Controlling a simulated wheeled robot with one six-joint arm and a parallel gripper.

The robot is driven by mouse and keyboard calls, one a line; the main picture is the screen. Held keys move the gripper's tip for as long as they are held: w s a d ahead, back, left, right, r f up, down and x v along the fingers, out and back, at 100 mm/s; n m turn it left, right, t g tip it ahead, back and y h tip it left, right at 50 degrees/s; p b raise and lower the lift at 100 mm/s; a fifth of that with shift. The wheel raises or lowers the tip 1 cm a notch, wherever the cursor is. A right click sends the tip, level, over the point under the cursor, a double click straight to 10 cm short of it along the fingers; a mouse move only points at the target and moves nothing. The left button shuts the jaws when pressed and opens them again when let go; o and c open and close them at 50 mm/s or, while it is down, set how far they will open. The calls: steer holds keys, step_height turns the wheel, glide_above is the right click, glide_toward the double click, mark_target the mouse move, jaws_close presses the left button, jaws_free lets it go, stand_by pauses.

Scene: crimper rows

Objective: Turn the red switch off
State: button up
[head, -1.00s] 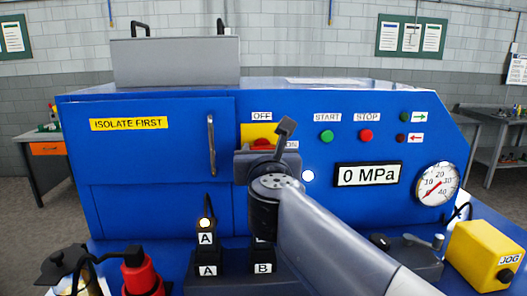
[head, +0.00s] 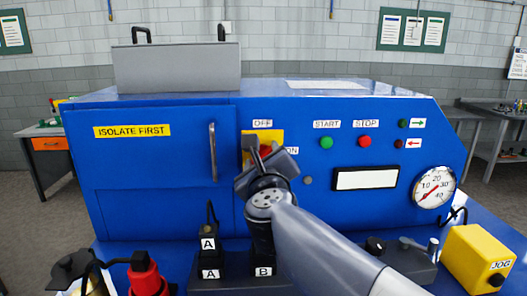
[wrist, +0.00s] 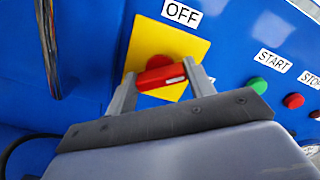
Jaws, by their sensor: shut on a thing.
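The red switch (wrist: 160,75) sits on a yellow plate (wrist: 187,48) on the blue machine front, under the OFF label (wrist: 182,13). In the wrist view my gripper (wrist: 159,71) is shut on its red handle, one finger at each end. In the head view my gripper (head: 265,155) is turned at an angle in front of the yellow plate (head: 276,136) and hides most of the switch; a bit of red shows between the fingers. The OFF label (head: 262,124) is above, and the ON label (head: 292,150) is to the right, partly covered.
Green START (head: 326,142) and red STOP (head: 365,141) buttons are to the right. The display (head: 366,179) is blank. A door handle (head: 213,152) stands out left of my gripper. Blocks marked A (head: 209,245) and B (head: 263,271) are below.

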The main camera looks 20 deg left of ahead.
steer(key=n+p, duration=0.2)
steer(key=n, duration=0.3)
steer(key=shift+n+p, duration=0.4)
steer(key=n+p, duration=0.1)
steer(key=n, duration=0.1)
steer(key=n+p, duration=0.1)
steer(key=n, duration=0.1)
steer(key=shift+f+n, duration=0.2)
steer(key=shift+n, duration=0.2)
steer(key=o, duration=1)
steer(key=shift+s, duration=0.15)
steer(key=v, duration=1)
steer(key=shift+s+d, duration=0.1)
steer(key=shift+s, duration=0.2)
